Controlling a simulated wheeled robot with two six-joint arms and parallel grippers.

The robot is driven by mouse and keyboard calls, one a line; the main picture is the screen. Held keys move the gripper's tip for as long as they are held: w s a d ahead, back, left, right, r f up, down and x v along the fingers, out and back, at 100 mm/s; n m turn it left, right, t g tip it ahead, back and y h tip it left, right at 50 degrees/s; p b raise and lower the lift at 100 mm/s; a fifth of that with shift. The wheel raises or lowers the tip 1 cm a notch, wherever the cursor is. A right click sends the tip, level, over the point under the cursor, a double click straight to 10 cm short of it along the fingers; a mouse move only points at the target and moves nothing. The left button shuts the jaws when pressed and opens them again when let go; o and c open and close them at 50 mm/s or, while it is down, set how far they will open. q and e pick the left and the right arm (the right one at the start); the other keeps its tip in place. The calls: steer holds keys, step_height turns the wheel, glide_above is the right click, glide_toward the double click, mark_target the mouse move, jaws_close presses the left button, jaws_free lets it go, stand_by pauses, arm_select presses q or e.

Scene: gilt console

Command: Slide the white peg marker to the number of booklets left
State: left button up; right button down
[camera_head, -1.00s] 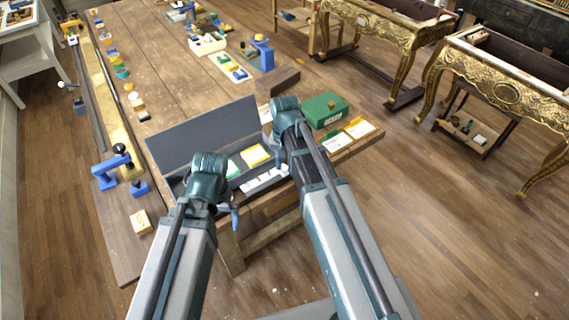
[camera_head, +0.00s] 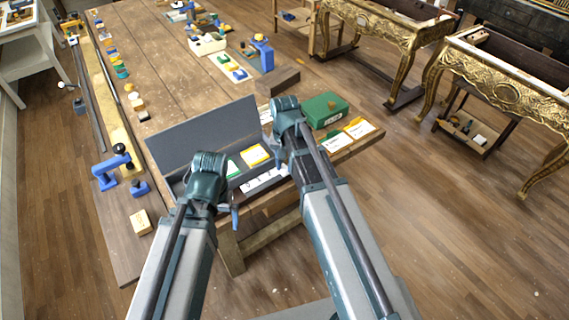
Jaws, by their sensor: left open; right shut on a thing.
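A grey tray with a raised grey panel (camera_head: 205,138) stands at the table's near end. Green and yellow booklets (camera_head: 256,154) lie in it. A white strip with dark marks (camera_head: 262,181) runs along its front edge; the marks are too small to read surely. I cannot make out the white peg marker. My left gripper (camera_head: 235,214) is open and empty, hanging at the tray's front left. My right gripper (camera_head: 268,142) is over the tray's right part, mostly hidden behind its own wrist. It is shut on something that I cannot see.
A green box (camera_head: 324,110) and more booklets (camera_head: 359,128) lie right of the tray. A dark wooden block (camera_head: 278,82) and a blue clamp stand (camera_head: 262,54) are behind. Blue tools (camera_head: 112,170) and a small wooden block (camera_head: 140,222) are at left. The table's middle is fairly clear.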

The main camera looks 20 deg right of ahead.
mark_target(274, 180)
steer(key=a, duration=0.2)
steer(key=s+a, duration=0.1)
steer(key=a, duration=0.1)
steer(key=shift+s, duration=0.2)
steer(key=shift+d, duration=0.1)
steer(key=c, duration=0.6)
jaws_free()
steer(key=shift+r, duration=0.1)
step_height(274, 180, up, 14)
steer(key=p, duration=1.3)
steer(key=shift+f+p, duration=0.2)
steer(key=shift+p, duration=0.2)
